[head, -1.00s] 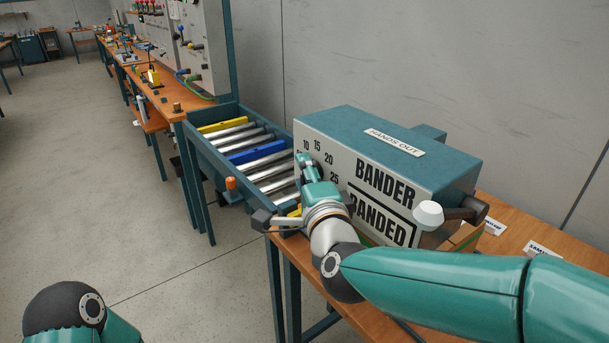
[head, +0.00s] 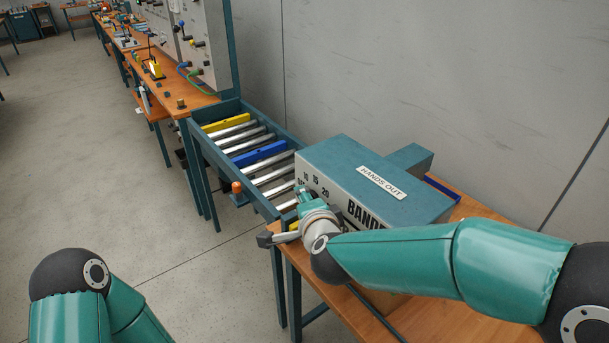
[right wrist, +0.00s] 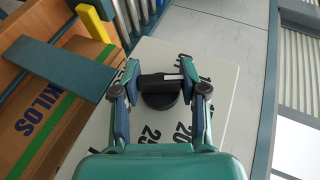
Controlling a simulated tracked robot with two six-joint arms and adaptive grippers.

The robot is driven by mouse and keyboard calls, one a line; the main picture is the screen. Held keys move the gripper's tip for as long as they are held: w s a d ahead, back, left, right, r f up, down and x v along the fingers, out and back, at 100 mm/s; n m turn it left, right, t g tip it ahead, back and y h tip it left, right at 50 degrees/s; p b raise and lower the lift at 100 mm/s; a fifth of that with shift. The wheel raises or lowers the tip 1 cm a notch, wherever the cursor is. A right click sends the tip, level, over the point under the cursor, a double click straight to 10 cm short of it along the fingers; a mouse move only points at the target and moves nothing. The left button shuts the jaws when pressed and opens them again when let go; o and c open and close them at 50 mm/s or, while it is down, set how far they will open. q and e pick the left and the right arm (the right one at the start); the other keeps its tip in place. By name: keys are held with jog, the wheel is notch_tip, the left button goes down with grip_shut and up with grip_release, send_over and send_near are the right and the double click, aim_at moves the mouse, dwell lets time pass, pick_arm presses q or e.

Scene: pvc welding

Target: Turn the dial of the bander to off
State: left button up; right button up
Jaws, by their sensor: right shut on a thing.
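The bander (head: 335,168) is a teal-topped box with a pale front, on the wooden bench at right. Its dial (right wrist: 160,98) is a black round knob with a bar across it and a white mark, seen in the right wrist view. Printed numbers, 20 and 25 among them, surround it. My right gripper (right wrist: 160,80) is shut on the dial's bar, one finger at each end. In the head view the right gripper (head: 303,194) is at the bander's front left and hides the dial. My left gripper is out of view; only my left arm shows at lower left.
A roller conveyor (head: 282,152) with yellow and blue bars runs up to the bander's left. An orange knob (head: 236,187) stands at its side. A cardboard box (right wrist: 42,120) lies close by in the wrist view. The floor at left is clear.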

jog(key=g+p, duration=0.1)
jog(key=p, duration=0.2)
jog(key=g+h+p, duration=0.1)
jog(key=p, duration=0.2)
jog(key=shift+r+n+g, duration=0.25)
jog(key=shift+n+g, duration=0.05)
jog(key=shift+n, duration=0.1)
jog(key=shift+a+f+g+h+p, duration=0.1)
jog(key=shift+f+g+h+p, duration=0.1)
jog(key=shift+g+h+p, duration=0.4)
jog(key=shift+f+n+g+h, duration=0.1)
jog(key=shift+n+g+h, duration=0.25)
jog(key=shift+g, duration=0.45)
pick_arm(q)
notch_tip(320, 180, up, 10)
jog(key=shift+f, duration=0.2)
pick_arm(e)
jog(key=shift+n+g+h, duration=0.55)
jog(key=shift+g+h, duration=0.6)
jog(key=shift+g, duration=0.65)
jog(key=o, duration=1.2)
jog(key=shift+w, duration=0.1)
jog(key=shift+c, duration=0.2)
